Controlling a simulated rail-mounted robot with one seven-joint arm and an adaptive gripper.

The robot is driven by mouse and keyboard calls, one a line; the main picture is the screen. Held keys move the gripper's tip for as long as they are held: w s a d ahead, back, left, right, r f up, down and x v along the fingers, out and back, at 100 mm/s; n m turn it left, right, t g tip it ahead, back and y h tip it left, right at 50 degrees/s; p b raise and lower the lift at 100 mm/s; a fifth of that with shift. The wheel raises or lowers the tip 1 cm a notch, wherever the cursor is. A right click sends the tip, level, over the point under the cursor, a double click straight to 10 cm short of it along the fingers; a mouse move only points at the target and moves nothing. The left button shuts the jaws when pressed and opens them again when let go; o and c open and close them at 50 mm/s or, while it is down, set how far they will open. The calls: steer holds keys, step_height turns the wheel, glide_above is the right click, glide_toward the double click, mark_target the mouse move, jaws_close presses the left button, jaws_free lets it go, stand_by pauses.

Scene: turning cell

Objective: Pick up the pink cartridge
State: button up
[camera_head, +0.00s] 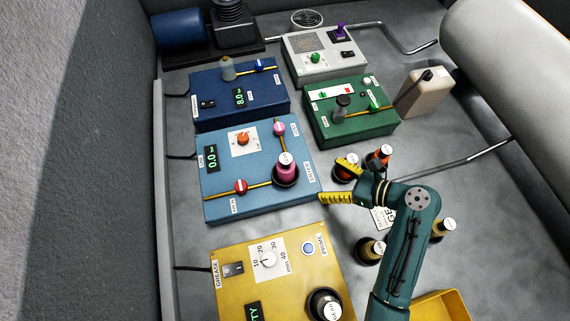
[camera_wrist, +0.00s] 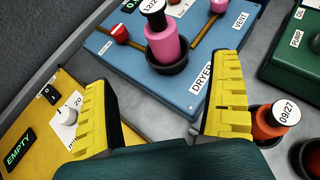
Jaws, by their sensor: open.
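The pink cartridge (camera_head: 286,168) stands upright in a black round socket (camera_head: 286,182) at the right side of the light blue dryer box (camera_head: 215,208). It has a black cap with a white label on top. It also shows in the wrist view (camera_wrist: 166,45), seated in the socket beyond my fingers. My gripper (camera_head: 342,181) has yellow ribbed fingers, spread apart and empty, just right of the dryer box. In the wrist view my gripper (camera_wrist: 158,100) opens toward the cartridge, which lies between the fingers' directions but ahead of the tips. I see no contact.
A yellow grease box (camera_head: 230,290) stands in front, a green box (camera_head: 355,125) behind right, a dark blue box (camera_head: 215,85) behind. Brown cartridges (camera_head: 370,250) stand near my arm. A beige canister (camera_head: 425,95) is farther back.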

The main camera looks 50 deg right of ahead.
mark_target(292, 168)
steer(key=b+x, duration=0.2)
steer(key=x, duration=0.8)
steer(key=shift+w, duration=0.35)
steer(key=b+x, duration=0.2)
steer(key=x, duration=0.3)
steer(key=shift+w+f, duration=0.15)
steer(key=shift+f, duration=0.05)
steer(key=shift+r, duration=0.1)
steer(key=c, duration=1.4)
